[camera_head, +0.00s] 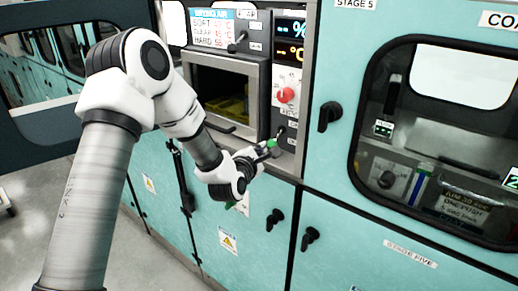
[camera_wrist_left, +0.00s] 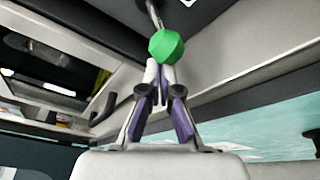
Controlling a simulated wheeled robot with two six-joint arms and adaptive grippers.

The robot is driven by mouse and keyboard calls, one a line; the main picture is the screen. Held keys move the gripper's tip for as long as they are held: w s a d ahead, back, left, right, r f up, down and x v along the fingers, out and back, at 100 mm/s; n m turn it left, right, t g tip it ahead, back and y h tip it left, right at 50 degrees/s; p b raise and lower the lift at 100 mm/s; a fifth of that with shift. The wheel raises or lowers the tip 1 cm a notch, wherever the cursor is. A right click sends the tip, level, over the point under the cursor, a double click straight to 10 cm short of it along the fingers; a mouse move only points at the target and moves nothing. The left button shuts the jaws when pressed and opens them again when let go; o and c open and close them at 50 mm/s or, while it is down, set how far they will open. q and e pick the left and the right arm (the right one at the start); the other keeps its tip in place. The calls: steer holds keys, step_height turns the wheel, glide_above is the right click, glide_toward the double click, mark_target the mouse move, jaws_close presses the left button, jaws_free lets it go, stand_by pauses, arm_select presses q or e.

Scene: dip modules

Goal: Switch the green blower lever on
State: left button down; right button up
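The green lever knob (camera_head: 272,143) shows in the head view on the panel below the red dial, partly hidden by my left gripper. In the left wrist view the green knob (camera_wrist_left: 166,46) sits on a thin metal stalk rising from a dark panel. My left gripper (camera_head: 262,152) is right at the knob. In the left wrist view its fingertips (camera_wrist_left: 159,72) come together just below the knob, with nothing seen between them. I cannot tell whether they touch it. My right gripper is in neither view.
A red dial (camera_head: 286,95) is above the lever, with lit displays (camera_head: 290,40) higher up. An open dark chamber (camera_head: 222,92) is to the left. Black door handles (camera_head: 329,115) and a windowed teal door (camera_head: 430,245) are to the right. Another lever (camera_head: 237,46) is by the wash sign.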

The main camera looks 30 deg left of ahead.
arm_select(q)
steer(key=r+g+p, duration=0.1)
steer(key=s+r+g+p, duration=0.1)
steer(key=r+p, duration=0.1)
steer(key=shift+r+m+p, duration=0.15)
steer(key=shift+m+p, duration=0.15)
steer(key=shift+r+g+p, duration=0.3)
steer(key=shift+g+p, duration=0.1)
steer(key=shift+g, duration=0.3)
steer(key=shift+w+r+g+p, duration=0.15)
steer(key=shift+r+p, duration=0.2)
steer(key=shift+r, duration=0.3)
steer(key=shift+w+r+g+p, duration=0.15)
steer(key=shift+r+p, duration=0.2)
steer(key=shift+r, duration=0.25)
steer(key=shift+d+f, duration=0.1)
steer(key=shift+f, duration=0.15)
steer(key=shift+r, duration=0.7)
